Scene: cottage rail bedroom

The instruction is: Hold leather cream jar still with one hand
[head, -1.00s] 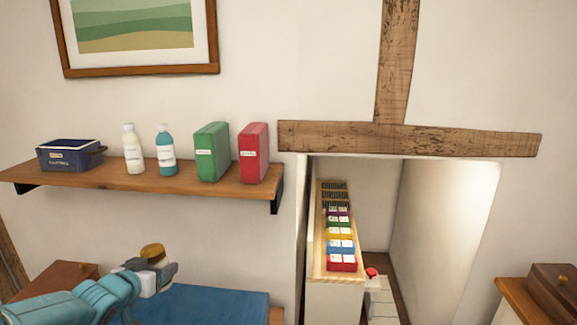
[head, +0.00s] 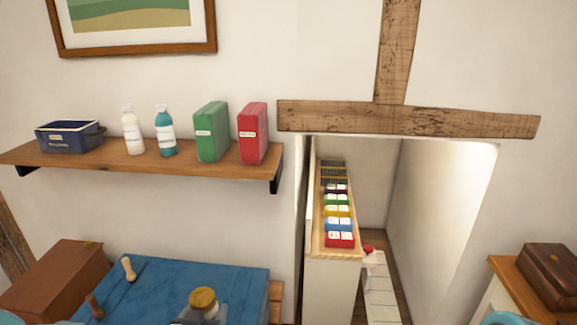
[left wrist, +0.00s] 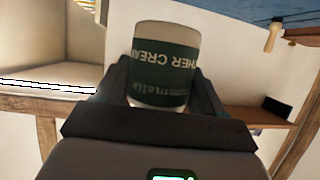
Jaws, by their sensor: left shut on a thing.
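The leather cream jar (head: 203,299) shows at the bottom of the head view, with a mustard-coloured lid and the gripper around its lower part. In the left wrist view the jar (left wrist: 165,65) is white with a dark green label reading "...HER CREAM", upside down in the picture. My left gripper (head: 201,316) is shut on the jar, one finger on each side. The jar is held in front of the blue cloth; the head view does not show clearly whether it touches anything below. My right gripper is not in view; only a bit of teal arm shows at the bottom right.
A blue cloth-covered surface (head: 185,275) holds two wooden-handled tools (head: 129,268). A brown box (head: 60,280) stands to its left. The wall shelf (head: 130,155) above carries a navy bin, two bottles, and a green and a red box. A narrow alcove opens at right.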

